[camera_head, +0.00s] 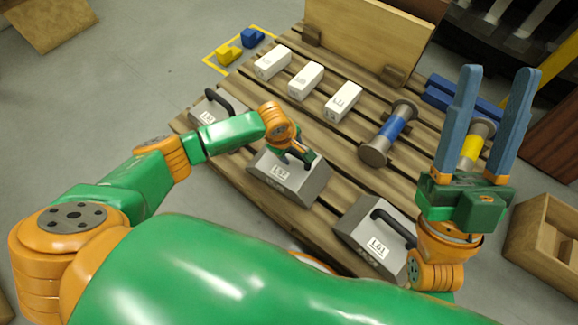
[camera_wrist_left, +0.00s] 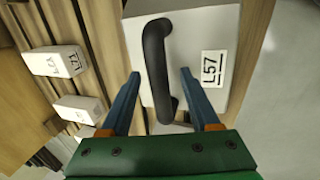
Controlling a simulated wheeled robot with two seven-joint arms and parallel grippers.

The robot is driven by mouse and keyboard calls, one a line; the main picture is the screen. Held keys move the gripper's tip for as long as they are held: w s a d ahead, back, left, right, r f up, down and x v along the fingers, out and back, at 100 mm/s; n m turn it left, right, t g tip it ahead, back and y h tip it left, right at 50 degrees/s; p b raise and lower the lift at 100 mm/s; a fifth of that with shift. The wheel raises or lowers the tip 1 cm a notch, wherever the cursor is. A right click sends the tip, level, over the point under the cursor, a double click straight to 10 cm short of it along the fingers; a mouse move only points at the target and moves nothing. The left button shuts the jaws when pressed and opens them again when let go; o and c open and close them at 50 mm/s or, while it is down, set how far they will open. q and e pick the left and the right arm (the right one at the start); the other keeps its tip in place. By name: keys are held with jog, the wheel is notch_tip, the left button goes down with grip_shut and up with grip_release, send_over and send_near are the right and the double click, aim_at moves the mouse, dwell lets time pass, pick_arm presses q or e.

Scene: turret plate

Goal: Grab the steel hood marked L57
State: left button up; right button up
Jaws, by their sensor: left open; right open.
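The steel hood marked L57 (camera_head: 315,186) is the middle of three grey hoods on the slatted wooden pallet. In the left wrist view the hood (camera_wrist_left: 210,35) shows its L57 label and a black bar handle (camera_wrist_left: 155,60). My left gripper (camera_head: 299,160) is open over the hood's top and partly hides its handle in the head view. In the left wrist view its two blue fingers (camera_wrist_left: 160,76) stand on either side of the handle, with gaps visible. My right gripper (camera_head: 500,72) is open and empty, over the pallet's right side.
Another hood (camera_head: 365,240) stands to the right and one (camera_head: 203,112) to the left. White labelled blocks (camera_head: 306,80) stand behind. A spool with a blue band (camera_head: 390,128) lies right of them. A wooden crate (camera_head: 545,235) is at far right.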

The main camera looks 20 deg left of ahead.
pick_arm(q)
grip_shut()
dwell(1.5)
